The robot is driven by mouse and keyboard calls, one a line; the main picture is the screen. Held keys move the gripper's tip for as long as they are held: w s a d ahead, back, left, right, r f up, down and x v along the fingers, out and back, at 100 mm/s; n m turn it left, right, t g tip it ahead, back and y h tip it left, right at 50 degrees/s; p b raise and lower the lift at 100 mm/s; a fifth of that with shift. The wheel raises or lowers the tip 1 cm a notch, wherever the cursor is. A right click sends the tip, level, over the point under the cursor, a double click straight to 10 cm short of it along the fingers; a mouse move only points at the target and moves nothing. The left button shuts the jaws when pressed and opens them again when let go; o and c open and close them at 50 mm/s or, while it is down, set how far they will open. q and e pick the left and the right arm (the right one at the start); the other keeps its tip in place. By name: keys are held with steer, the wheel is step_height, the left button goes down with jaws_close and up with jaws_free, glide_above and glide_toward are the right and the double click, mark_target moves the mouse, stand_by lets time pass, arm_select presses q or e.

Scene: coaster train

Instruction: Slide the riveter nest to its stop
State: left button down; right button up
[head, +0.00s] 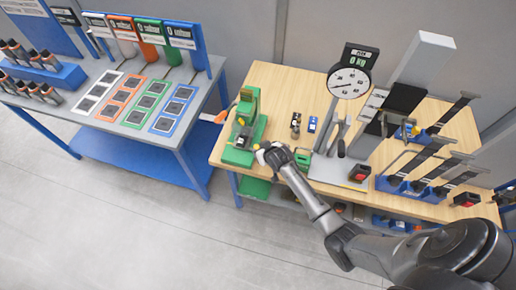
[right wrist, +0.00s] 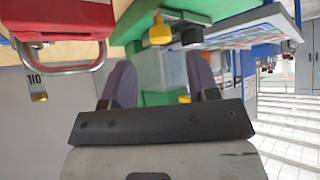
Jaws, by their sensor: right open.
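The green riveter (head: 246,122) stands at the left end of the wooden bench in the head view. A grey and black part, which may be the nest, sits low on its green base (head: 236,157). My right gripper (head: 263,151) is at the front right of the riveter. In the right wrist view my right gripper (right wrist: 161,80) is open, with a finger on each side of a translucent block (right wrist: 160,68). I cannot tell whether the fingers touch it. A yellow knob (right wrist: 160,30) and a black knob (right wrist: 192,36) show just beyond. My left gripper is out of view.
A dial gauge (head: 348,82) and a tall grey column (head: 418,65) stand right of the riveter. Small black and blue parts (head: 312,124) lie between. A red part with a metal loop (right wrist: 65,18) is close at left in the wrist view. A blue-framed table (head: 170,135) stands left.

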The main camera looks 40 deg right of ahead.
mark_target(257, 148)
steer(key=shift+b+x, duration=0.3)
steer(key=shift+x, duration=2.3)
jaws_close()
